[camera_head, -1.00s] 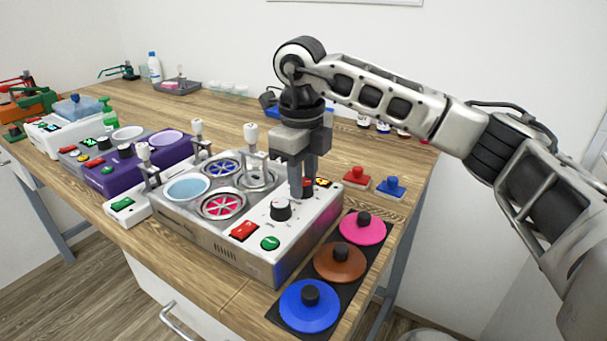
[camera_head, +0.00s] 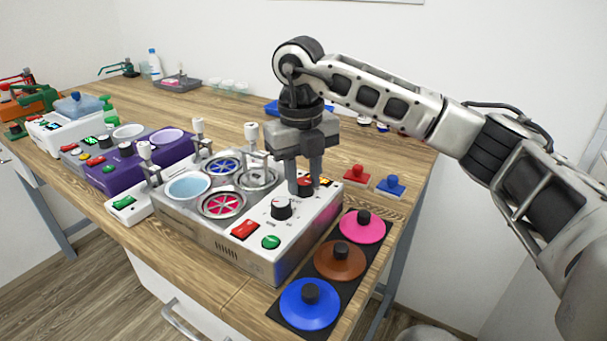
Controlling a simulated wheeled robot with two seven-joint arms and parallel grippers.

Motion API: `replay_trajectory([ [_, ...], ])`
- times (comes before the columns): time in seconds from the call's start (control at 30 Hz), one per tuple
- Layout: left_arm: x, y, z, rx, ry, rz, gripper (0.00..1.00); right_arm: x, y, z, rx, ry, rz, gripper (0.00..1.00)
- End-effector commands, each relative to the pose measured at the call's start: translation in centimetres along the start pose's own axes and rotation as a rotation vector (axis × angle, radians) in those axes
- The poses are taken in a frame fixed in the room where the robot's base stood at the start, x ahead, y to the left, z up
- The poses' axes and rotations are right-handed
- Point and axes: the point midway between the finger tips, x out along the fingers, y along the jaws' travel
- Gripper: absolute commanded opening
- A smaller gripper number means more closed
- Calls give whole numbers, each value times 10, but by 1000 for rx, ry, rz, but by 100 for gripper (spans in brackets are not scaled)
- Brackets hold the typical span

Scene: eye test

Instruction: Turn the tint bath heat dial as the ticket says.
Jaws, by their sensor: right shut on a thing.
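A light grey machine (camera_head: 205,238) with several round wells stands on the bench. One well holds pale blue liquid (camera_head: 188,187). Its right-hand panel carries a black dial (camera_head: 281,209) with a pale top, and a second dark dial (camera_head: 305,190) behind it. My right gripper (camera_head: 304,187) points down, its two fingers shut on the rear dial, which they partly hide. A small lit display (camera_head: 326,183) sits just right of that dial; I cannot read it. No readable ticket shows. My left gripper is not in view.
A red button (camera_head: 245,230) and a green button (camera_head: 271,242) sit near the front dial. Pink, brown and blue lids (camera_head: 310,312) lie on a black mat at right. Red and blue knobbed blocks (camera_head: 391,186) stand behind. A purple unit (camera_head: 125,180) stands at left.

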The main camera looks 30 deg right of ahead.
Motion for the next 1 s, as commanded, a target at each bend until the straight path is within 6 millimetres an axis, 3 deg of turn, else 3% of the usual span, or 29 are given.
replay_trajectory([
  [0.3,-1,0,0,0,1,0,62,-2,-1,1,3,-5,-1,6],
  [0.33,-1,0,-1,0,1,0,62,-2,-1,1,2,-5,-1,35],
  [0.4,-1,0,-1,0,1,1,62,-2,-1,1,2,-4,-1,51],
  [0.77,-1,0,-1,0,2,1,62,-6,0,1,0,-3,0,51],
  [1.0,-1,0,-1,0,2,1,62,-48,0,1,0,-8,2,51],
])
